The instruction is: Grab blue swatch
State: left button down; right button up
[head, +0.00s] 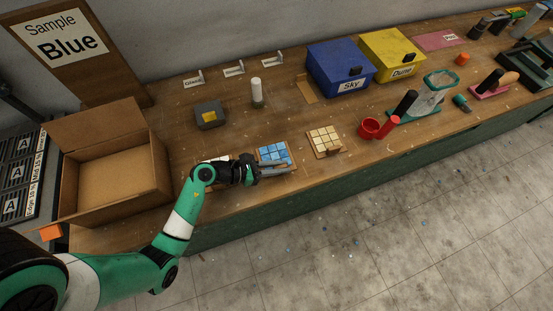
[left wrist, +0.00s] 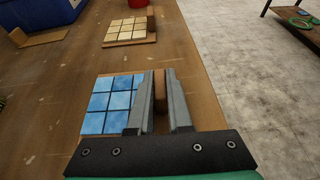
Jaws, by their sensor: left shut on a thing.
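The blue swatch (head: 272,153) is a small board of blue tiles lying on the workbench, near its front edge. It also shows in the left wrist view (left wrist: 108,100), just left of the fingers. My left gripper (head: 287,168) reaches it from the left. In the left wrist view its fingers (left wrist: 164,78) are shut on the blue swatch's brown wooden grip, mostly hidden between them. The swatch looks flat on the bench; I cannot tell any lift. My right gripper is not in view.
A cream swatch (head: 324,139) lies right of the blue one, and a white-tiled one (head: 215,159) is partly behind my arm. An open cardboard box (head: 115,175) stands left, below a "Sample Blue" board (head: 60,45). Blue (head: 335,70) and yellow (head: 390,55) boxes stand behind.

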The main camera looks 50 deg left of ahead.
pick_arm(q)
jog(key=shift+r, duration=0.1)
dwell(0.3)
jog(key=shift+r+p, duration=0.3)
notch_tip(320, 180, up, 2)
jog(key=shift+r+p, duration=0.2)
jog(key=shift+p, duration=0.55)
jog(key=s+d+r+p, duration=0.1)
jog(key=d+r+p, duration=0.6)
jog(key=d, duration=0.7)
notch_tip(320, 180, up, 3)
jog(key=shift+s+f, duration=0.1)
jog(key=shift+s, duration=0.05)
